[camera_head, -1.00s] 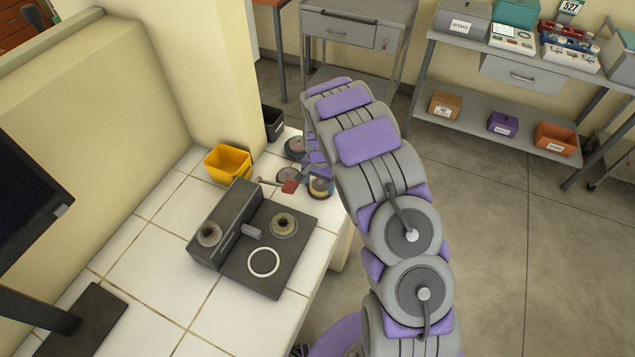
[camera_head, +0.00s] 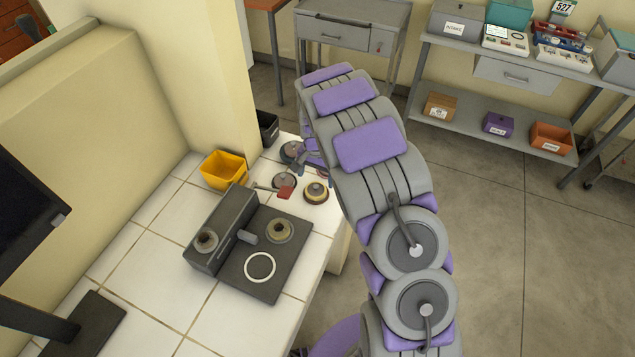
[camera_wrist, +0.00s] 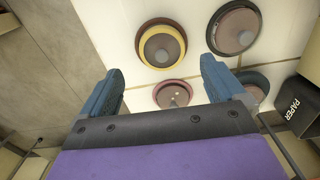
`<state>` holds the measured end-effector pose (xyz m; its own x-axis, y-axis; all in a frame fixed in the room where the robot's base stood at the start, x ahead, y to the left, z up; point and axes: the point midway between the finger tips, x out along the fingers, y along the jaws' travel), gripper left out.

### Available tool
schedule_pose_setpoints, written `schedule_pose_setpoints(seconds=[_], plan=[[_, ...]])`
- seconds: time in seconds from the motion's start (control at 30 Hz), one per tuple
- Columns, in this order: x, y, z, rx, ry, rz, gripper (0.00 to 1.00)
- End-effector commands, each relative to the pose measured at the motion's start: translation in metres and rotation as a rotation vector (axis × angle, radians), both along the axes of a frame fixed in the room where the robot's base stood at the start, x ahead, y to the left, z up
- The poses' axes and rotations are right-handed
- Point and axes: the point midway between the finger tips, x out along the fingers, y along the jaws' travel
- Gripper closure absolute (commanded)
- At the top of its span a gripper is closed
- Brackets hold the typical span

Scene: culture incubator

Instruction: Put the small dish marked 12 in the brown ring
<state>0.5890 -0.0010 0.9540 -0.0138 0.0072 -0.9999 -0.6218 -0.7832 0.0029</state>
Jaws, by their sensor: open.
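Several small round dishes stand at the far end of the white tiled bench. One is yellow-rimmed with a brown outer edge (camera_head: 316,190); it also shows in the wrist view (camera_wrist: 162,45). Another dark-rimmed dish (camera_head: 291,150) lies farther back.
A black device (camera_head: 225,235) with a white ring (camera_head: 260,267) and round brass-coloured parts stands nearer. A yellow bin (camera_head: 224,170) and a black bin (camera_head: 267,127) stand by the wall pillar.

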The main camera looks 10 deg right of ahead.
Motion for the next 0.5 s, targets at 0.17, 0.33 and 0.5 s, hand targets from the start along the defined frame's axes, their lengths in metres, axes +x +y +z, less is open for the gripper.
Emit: schedule_pose_setpoints(seconds=[0.17,0.33,0.5], plan=[[0.003,0.000,0.038,0.000,-0.009,0.001,0.04],[0.002,-0.002,0.051,0.001,-0.003,0.001,0.04],[-0.002,-0.003,0.058,-0.002,-0.003,0.007,0.04]])
